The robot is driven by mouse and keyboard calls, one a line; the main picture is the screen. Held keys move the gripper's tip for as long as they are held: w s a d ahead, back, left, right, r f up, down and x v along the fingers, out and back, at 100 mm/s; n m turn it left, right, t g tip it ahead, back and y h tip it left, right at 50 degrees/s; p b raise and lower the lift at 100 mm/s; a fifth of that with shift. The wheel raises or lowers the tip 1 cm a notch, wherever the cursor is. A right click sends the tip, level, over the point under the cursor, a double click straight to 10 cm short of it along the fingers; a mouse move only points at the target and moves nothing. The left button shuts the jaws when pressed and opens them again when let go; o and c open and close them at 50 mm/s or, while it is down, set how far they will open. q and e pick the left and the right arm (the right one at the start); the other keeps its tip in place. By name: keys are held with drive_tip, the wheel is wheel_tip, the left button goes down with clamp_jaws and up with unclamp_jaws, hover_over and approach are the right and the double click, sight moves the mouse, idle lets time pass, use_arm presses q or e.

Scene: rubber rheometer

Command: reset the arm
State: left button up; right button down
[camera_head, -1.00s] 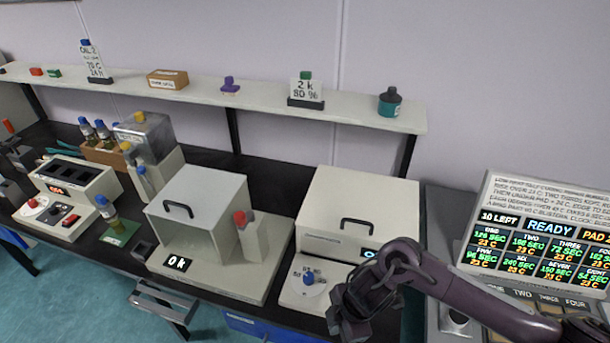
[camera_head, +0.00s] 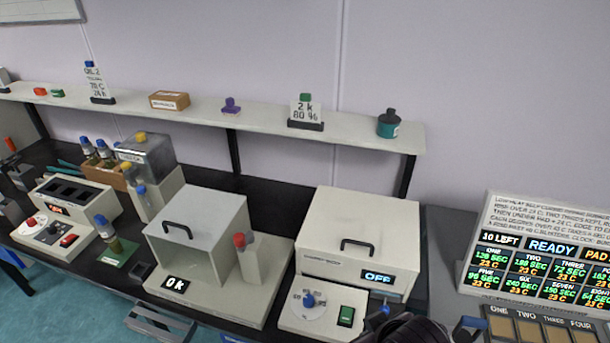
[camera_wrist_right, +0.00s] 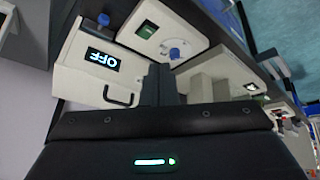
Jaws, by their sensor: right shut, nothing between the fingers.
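My right arm (camera_head: 405,330) shows only as a dark part at the bottom edge of the head view, in front of the white oven-like box. In the right wrist view my right gripper (camera_wrist_right: 160,85) is shut and empty, its dark fingers together. Beyond it are the box (camera_wrist_right: 95,65) with its "OFF" display, its handle, and the panel with a blue knob (camera_wrist_right: 177,53). In the head view the same box (camera_head: 355,225) reads "OFF" and has a blue knob and a green switch. My left gripper is out of view.
A white chamber (camera_head: 200,225) reading "0 k" stands left of the box. A display board (camera_head: 540,240) reads "READY" at the right, above a tray of brown pads (camera_head: 540,328). A shelf (camera_head: 350,133) runs along the wall. A vial stand (camera_head: 117,250) is at the left.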

drive_tip(key=s+d+f+m+g+h, duration=0.1)
drive_tip(key=s+d+m+g, duration=0.1)
drive_tip(key=s+d+m, duration=0.4)
drive_tip(key=s+d+f+n+g+b, duration=0.1)
drive_tip(key=s+f+b, duration=0.15)
drive_tip(key=f, duration=1.75)
drive_tip(key=s+d+f+n+g+b, duration=0.15)
drive_tip(key=f+b, duration=0.25)
drive_tip(key=f, duration=1.5)
drive_tip(key=s+d+f+b, duration=0.2)
drive_tip(key=s+f+b, duration=0.1)
drive_tip(key=s+f, duration=1.4)
wheel_tip(320, 180, down, 2)
drive_tip(key=shift+s+d+f+h, duration=0.1)
drive_tip(key=shift+s+d+h, duration=0.05)
drive_tip(key=shift+s+h, duration=0.2)
drive_tip(key=c, duration=2.2)
unclamp_jaws()
